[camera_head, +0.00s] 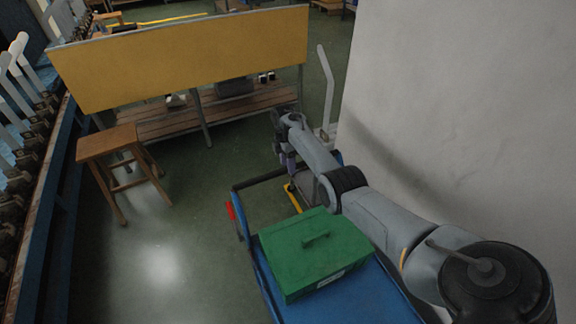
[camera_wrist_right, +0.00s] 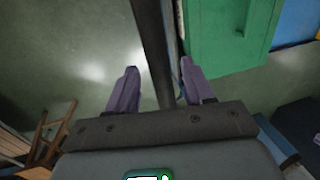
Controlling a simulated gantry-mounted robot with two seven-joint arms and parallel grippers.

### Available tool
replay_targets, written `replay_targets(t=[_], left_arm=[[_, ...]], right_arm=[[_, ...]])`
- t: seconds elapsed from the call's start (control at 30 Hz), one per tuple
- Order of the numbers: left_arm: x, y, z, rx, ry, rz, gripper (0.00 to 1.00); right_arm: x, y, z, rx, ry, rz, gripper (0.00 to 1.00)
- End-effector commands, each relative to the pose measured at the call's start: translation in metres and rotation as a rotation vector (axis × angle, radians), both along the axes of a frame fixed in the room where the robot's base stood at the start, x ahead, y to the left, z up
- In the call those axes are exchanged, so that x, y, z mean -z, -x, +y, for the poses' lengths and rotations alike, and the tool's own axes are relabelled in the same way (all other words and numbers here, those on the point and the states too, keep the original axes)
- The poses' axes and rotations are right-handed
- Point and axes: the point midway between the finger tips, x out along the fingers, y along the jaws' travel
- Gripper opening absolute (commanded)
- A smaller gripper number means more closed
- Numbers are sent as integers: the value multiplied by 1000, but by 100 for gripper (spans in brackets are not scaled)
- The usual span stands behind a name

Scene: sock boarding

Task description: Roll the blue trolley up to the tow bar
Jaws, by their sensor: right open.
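The blue trolley (camera_head: 345,298) stands at the bottom middle of the head view, with a green lidded box (camera_head: 315,252) on its deck. Its dark push handle (camera_head: 258,181) rises at the far end. My right gripper (camera_head: 290,165) is at that handle, pointing down. In the right wrist view its purple fingers (camera_wrist_right: 158,83) are open, with a dark bar (camera_wrist_right: 152,45), apparently the handle, running between them without being clamped. The green box also shows in the wrist view (camera_wrist_right: 228,35). A yellow bar (camera_head: 293,197) lies low beyond the trolley; I cannot tell whether it is the tow bar. My left gripper is out of view.
A wooden stool (camera_head: 108,142) stands left of the trolley. A slatted bench (camera_head: 165,122) with a yellow panel (camera_head: 185,55) is at the back. A white wall (camera_head: 460,100) closes off the right. Machinery (camera_head: 30,165) lines the left. Green floor (camera_head: 165,235) between is clear.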

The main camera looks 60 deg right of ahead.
Motion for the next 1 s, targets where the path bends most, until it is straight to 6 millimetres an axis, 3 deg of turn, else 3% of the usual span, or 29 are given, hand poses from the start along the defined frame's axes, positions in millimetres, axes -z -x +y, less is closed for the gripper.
replay_targets(t=[0.43,0.77,1.0], left_arm=[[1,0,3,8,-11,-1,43],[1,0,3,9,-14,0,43],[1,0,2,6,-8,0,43]], right_arm=[[9,2,1,-1,0,1,52],[9,2,1,-1,0,1,3],[9,2,1,-1,0,1,0]])
